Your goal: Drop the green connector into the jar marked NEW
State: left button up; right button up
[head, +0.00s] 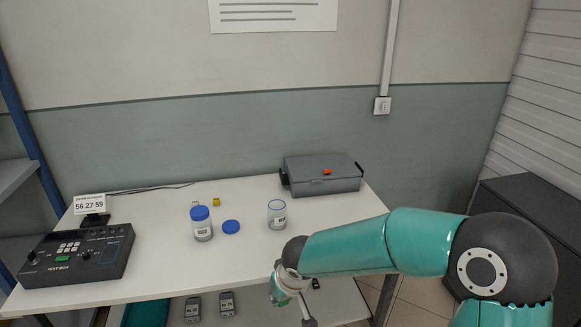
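An open clear jar (277,222) with a small label stands on the white table, right of centre. Another jar (202,231) to its left has a blue lid on; its label is also too small to read. My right gripper (291,303) hangs low at the table's front edge, below and in front of the open jar. A small green patch shows at its fingers, but I cannot tell whether this is the green connector or part of the gripper. No green connector is clearly visible elsewhere. My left gripper is out of view.
A loose blue lid (231,227) lies between the jars. Small yellow (216,202) and pale (195,203) pieces lie behind them. A black test box (76,256) is at left, a grey case (322,174) at back right.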

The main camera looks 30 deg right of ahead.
aim_at(278, 226)
jog(key=z, duration=0.1)
jog(key=i, duration=1)
jog(key=u, duration=0.1)
